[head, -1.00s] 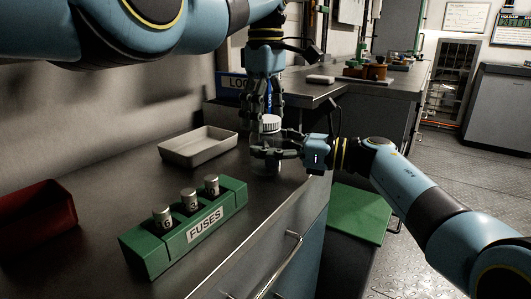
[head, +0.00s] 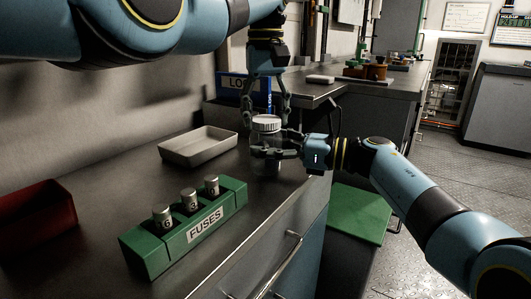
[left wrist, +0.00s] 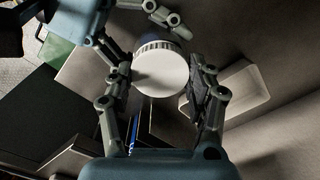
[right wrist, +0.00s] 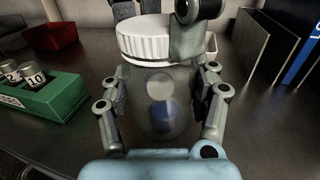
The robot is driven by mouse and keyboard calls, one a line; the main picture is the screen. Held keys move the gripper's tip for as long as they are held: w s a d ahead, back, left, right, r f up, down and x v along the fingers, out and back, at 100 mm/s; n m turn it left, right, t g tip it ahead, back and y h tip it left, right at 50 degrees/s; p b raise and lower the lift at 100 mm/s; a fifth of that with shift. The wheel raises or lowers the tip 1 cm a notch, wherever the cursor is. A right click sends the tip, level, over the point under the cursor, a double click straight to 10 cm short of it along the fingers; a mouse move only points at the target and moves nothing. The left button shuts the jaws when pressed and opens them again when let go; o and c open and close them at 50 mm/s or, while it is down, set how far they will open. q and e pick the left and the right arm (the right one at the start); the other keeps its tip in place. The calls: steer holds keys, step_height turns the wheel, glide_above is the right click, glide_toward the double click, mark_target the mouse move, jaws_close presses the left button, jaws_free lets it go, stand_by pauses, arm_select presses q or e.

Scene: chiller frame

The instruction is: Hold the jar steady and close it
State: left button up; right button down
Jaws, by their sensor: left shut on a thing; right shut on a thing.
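A clear jar (head: 267,138) stands upright on the steel counter near its front edge. A white ribbed lid (head: 266,122) sits on its mouth; I cannot tell how tightly it is seated. My left gripper (head: 267,113) comes down from above, shut on the lid, with a finger at each side in the left wrist view (left wrist: 160,75). My right gripper (head: 264,151) comes in from the right, shut around the jar body. In the right wrist view the jar (right wrist: 160,85) shows something blue in its lower part, and a left finger hides the lid's right side.
A beige tray (head: 200,157) lies left of the jar. A green fuse block (head: 165,240) with several metal fuses is nearer the front. A red bin (head: 35,215) stands at far left. A blue binder (head: 262,95) stands behind the jar. Bare counter lies between.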

arm_select(q)
steer(key=m, duration=1.2)
steer(key=o, duration=1.3)
steer(key=shift+o, duration=0.2)
step_height(320, 180, up, 12)
arm_select(e)
steer(key=shift+c, duration=1.1)
jaws_free()
